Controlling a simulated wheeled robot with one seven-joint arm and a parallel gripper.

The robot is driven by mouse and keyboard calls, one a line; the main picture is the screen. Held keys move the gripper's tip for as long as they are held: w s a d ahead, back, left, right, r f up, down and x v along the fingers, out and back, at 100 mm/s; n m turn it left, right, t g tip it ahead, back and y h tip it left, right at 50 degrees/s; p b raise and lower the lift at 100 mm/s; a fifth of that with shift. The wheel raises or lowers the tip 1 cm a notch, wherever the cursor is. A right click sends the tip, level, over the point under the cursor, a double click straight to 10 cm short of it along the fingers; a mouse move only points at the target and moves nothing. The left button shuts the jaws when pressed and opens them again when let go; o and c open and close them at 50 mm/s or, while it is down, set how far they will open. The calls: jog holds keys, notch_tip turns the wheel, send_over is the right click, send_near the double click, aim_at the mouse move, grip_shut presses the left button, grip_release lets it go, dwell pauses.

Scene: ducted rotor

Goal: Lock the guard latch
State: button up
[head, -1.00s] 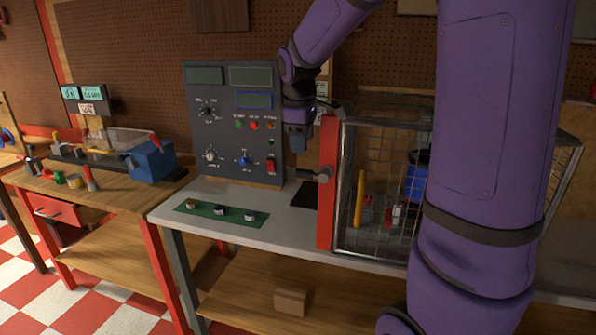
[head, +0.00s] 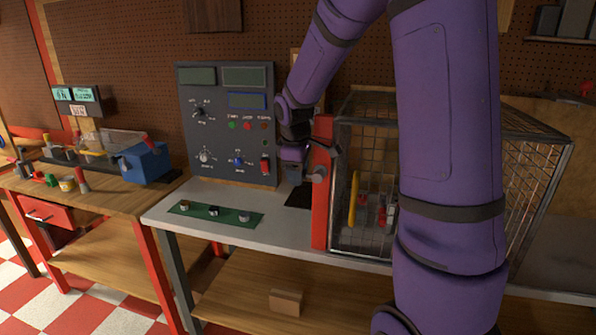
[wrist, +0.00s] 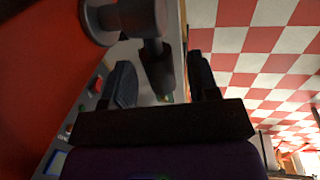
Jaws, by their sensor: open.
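The guard latch (head: 319,174) is a grey round hub with a short lever on the red post (head: 321,215) at the left edge of the wire guard cage (head: 372,140). My gripper (head: 294,176) is at the latch, just left of the hub, and partly hides the lever. In the wrist view the hub (wrist: 128,18) is at the top, and its dark lever (wrist: 157,68) extends down between the two spread fingers of my gripper (wrist: 162,72). The gripper is open; I cannot tell whether either finger touches the lever.
A grey control panel (head: 226,120) stands close behind and left of my gripper. A green strip with several knobs (head: 215,213) lies on the white bench (head: 190,195). A yellow bar (head: 353,198) stands inside the cage.

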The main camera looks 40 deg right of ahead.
grip_shut()
jog(key=shift+f, duration=0.1)
jog(key=g+h, duration=0.1)
jog(key=f+g+h, duration=0.1)
jog(key=shift+w+a+f+g, duration=0.1)
jog(key=shift+w+f+g, duration=0.05)
jog(key=shift+f+g, duration=0.2)
jog(key=s+d+f+n+g+h, duration=0.2)
jog(key=s+f+g+h, duration=0.1)
jog(key=g+h, duration=0.6)
jog(key=shift+s+d+f+g+h, duration=0.2)
jog(key=shift+d+f+g+h, duration=0.15)
jog(key=shift+f+g, duration=0.45)
dwell(0.3)
